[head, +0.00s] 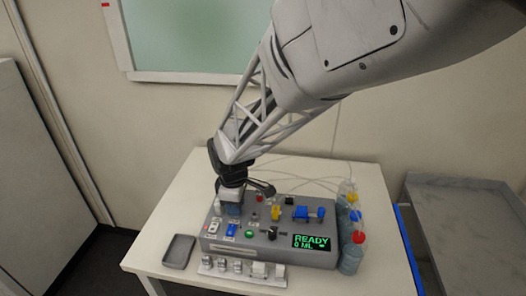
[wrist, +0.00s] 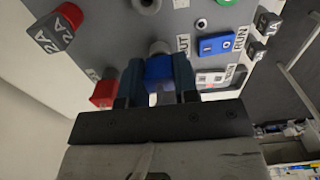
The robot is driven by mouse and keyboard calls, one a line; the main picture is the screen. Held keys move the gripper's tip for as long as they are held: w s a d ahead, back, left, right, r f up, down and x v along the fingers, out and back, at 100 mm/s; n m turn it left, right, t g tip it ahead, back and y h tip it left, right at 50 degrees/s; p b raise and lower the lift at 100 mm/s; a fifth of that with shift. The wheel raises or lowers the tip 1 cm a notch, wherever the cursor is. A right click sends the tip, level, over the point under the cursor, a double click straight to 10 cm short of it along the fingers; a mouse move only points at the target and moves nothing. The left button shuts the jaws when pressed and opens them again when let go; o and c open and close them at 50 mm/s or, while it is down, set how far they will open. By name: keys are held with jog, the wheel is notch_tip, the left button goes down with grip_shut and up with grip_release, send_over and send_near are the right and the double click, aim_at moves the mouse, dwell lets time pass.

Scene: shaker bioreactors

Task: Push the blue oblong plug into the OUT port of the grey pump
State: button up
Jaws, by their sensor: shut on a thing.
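The grey pump (head: 212,243) stands on the white table, its display lit with READY 0 ML. My gripper (head: 231,205) is over the pump's left back part, pointing down. In the wrist view my gripper (wrist: 159,78) is shut on the blue plug (wrist: 158,68), which sits between the two fingers. Just beyond the plug is a round grey port (wrist: 158,47) beside the OUT label (wrist: 183,43). The plug's front end overlaps the port's near edge in this view; I cannot tell whether they touch. The port is hidden behind my gripper in the head view.
A blue RUN switch (wrist: 215,44) is close to the port. A red block (wrist: 103,94) and a 2A block (wrist: 55,30) are to the left in the wrist view. An empty grey tray (head: 179,251) lies left of the pump. Bottles (head: 351,258) stand at its right.

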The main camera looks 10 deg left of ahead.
jog(key=shift+f, duration=0.15)
jog(key=o, duration=1)
jog(key=shift+r, duration=3.9)
